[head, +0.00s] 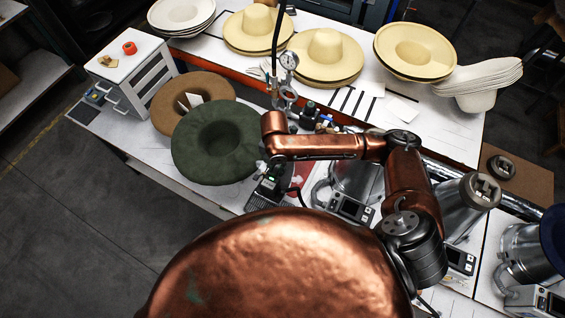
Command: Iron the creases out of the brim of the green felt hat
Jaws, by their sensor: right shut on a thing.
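The green felt hat (190,150) is left of centre in the head view, crown opening facing up. Its brim looks wavy. No iron can be made out clearly. My left gripper is out of view.
The brown hat (165,110) lies on the white table (145,155), beside a drawer cabinet (133,67). Cream hats (325,55) stand at the back. A gauge stand (289,62) is behind my right wrist. Metal pots (466,205) and small control boxes crowd the right.

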